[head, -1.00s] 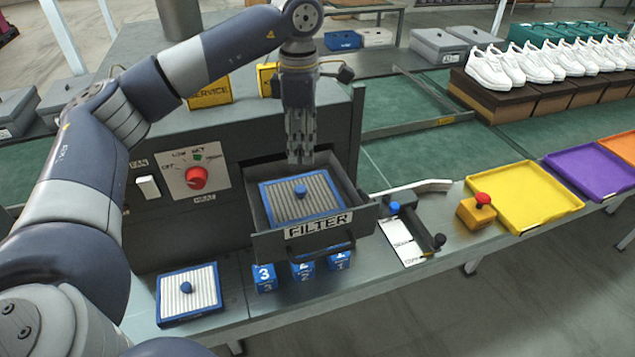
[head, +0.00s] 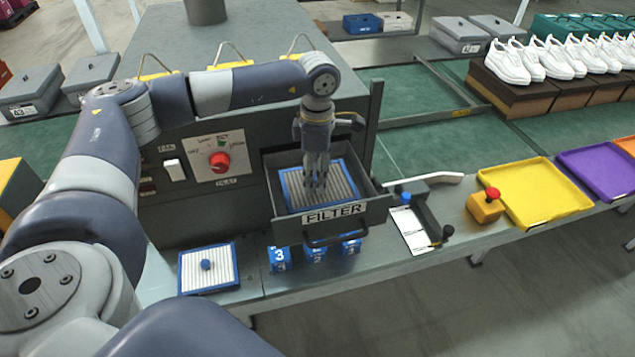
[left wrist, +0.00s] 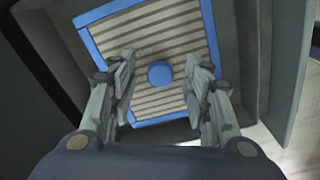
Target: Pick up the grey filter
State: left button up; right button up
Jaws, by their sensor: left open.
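The grey filter (head: 339,183), a pleated panel with a blue frame, lies in the open drawer labelled FILTER (head: 279,228). It also shows in the left wrist view (left wrist: 170,25), with its round blue knob (left wrist: 160,74) in the middle. My left gripper (head: 314,184) points down over the filter in the drawer. In the left wrist view its two fingers (left wrist: 162,82) are open, one on each side of the knob, with visible gaps. In the head view the gripper hides the knob. My right gripper is not in view.
A whiter filter (head: 222,274) with a blue frame lies on the bench left of the drawer. Numbered blue blocks (head: 279,260) stand below the drawer front. The drawer walls surround the gripper closely. A yellow tray (head: 535,190) lies to the right.

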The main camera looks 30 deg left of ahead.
pick_arm(q)
jog(key=shift+w, duration=0.1)
jog(key=c, duration=0.9)
grip_shut()
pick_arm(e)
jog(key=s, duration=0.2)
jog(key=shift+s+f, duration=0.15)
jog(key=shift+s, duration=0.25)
